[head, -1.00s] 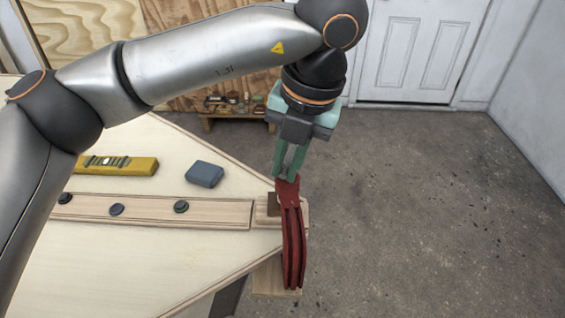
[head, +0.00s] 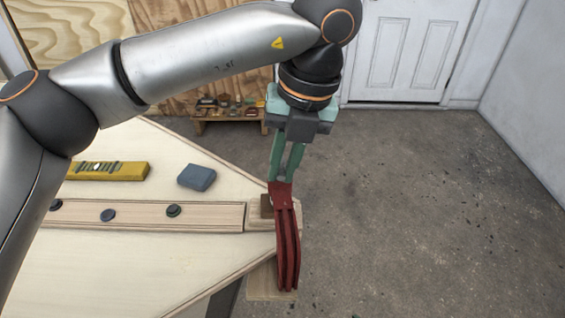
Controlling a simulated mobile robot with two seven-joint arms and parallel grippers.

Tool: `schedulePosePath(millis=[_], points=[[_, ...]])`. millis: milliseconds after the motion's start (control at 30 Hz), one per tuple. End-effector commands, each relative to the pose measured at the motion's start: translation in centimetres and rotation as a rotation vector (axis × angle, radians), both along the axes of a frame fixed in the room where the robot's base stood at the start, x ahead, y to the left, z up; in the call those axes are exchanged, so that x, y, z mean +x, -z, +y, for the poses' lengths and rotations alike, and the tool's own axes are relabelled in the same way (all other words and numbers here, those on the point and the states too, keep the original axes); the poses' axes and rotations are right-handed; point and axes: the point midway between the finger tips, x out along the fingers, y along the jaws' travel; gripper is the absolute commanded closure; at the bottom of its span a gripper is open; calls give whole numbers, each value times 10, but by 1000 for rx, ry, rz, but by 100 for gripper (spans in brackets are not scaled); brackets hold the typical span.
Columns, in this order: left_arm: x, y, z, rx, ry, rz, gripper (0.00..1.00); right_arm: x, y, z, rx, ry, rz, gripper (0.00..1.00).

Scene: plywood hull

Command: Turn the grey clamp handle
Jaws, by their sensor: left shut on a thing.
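A dark red clamp (head: 288,245) hangs at the right corner of the pale plywood piece, beside a small wood block. My left gripper (head: 281,178) reaches down from above, and its green fingers are shut at the clamp's upper end. The fingertips meet the red top part, and the exact contact is too small to make out. I see no separate grey handle on the clamp; the fingers or the red part may hide it. My right gripper is not in view.
A yellow level (head: 108,171) and a blue-grey block (head: 197,176) lie on the plywood. A wood strip (head: 145,216) with several dark round knobs runs towards the clamp. A low shelf (head: 228,126) with small items stands behind. Open concrete floor (head: 420,210) lies to the right.

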Motion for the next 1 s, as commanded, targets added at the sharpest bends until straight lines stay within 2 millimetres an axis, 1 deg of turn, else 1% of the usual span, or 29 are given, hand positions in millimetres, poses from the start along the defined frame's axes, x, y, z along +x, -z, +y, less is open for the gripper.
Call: schedulePosePath(millis=[33, 67, 300, 567, 667, 767, 1000], points=[[-1, 5, -1, 3, 3, 8, 100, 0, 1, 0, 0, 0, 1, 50], [-1, 5, -1, 3, 3, 8, 83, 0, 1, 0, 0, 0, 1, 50], [-1, 2, 0, 1, 2, 4, 56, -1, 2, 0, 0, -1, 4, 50], [0, 0, 0, 0, 2, 1, 55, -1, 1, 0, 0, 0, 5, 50], [0, -7, -1, 0, 1, 0, 55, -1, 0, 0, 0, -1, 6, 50], [-1, -23, -5, 0, 1, -2, 55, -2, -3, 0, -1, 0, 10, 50], [-2, -76, -15, 1, 1, -3, 55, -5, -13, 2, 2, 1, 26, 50]])
